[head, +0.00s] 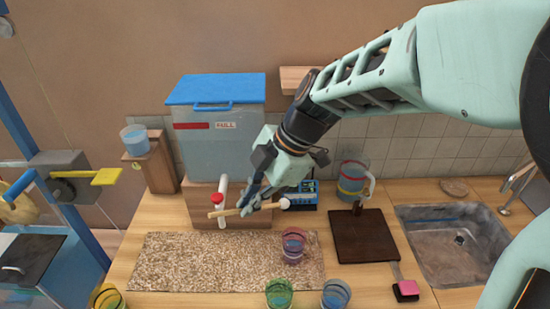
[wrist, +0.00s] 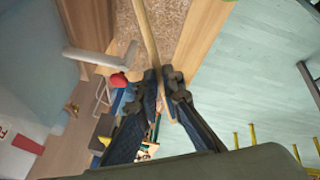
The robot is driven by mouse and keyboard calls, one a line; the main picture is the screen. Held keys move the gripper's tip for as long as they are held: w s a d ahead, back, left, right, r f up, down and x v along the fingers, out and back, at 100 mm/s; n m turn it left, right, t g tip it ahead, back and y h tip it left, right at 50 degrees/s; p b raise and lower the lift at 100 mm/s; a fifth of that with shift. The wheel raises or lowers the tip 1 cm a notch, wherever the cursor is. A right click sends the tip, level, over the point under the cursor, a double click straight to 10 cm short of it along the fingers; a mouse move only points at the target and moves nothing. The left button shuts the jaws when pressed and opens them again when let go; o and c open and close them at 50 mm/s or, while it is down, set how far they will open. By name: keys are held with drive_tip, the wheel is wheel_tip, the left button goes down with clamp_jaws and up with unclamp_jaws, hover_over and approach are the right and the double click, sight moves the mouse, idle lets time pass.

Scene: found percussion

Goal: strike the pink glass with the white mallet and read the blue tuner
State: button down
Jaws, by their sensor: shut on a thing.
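My gripper (head: 256,203) is shut on the wooden stick of the white mallet (head: 285,204), above the back of the mat. The stick lies nearly level, with its white head at the right. In the wrist view, the stick (wrist: 147,35) runs up from between my gripper's fingers (wrist: 162,82); I cannot make out the white head there. The pink glass (head: 293,243) stands upright on the mat, below and apart from the mallet head. The blue tuner (head: 304,191) stands behind, partly hidden by my arm and the mallet; its reading is too small to make out.
A speckled mat (head: 200,262) covers the counter's middle. Green (head: 279,293) and blue (head: 336,294) glasses stand in front. A blue-lidded tank (head: 215,140) with a red-topped tap (head: 219,198) is behind. A dark board (head: 365,240), a jug (head: 353,178) and a sink (head: 440,228) lie right.

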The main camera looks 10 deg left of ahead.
drive_tip(key=shift+f+b, duration=0.2)
drive_tip(key=shift+b, duration=0.45)
wheel_tip(320, 180, down, 5)
drive_tip(key=b, duration=0.5)
drive_tip(key=shift+r+b, duration=0.15)
drive_tip(key=shift+b, duration=0.2)
wheel_tip(320, 180, down, 8)
drive_tip(key=w+d+r+g+y+b, duration=0.1)
drive_tip(key=y+b, duration=0.1)
drive_tip(key=b, duration=0.6)
wheel_tip(320, 180, up, 7)
drive_tip(key=p, duration=0.3)
drive_tip(key=shift+f+p, duration=0.2)
drive_tip(key=shift+p, duration=0.15)
drive_tip(key=shift+s+a, duration=0.1)
drive_tip(key=shift+a, duration=0.05)
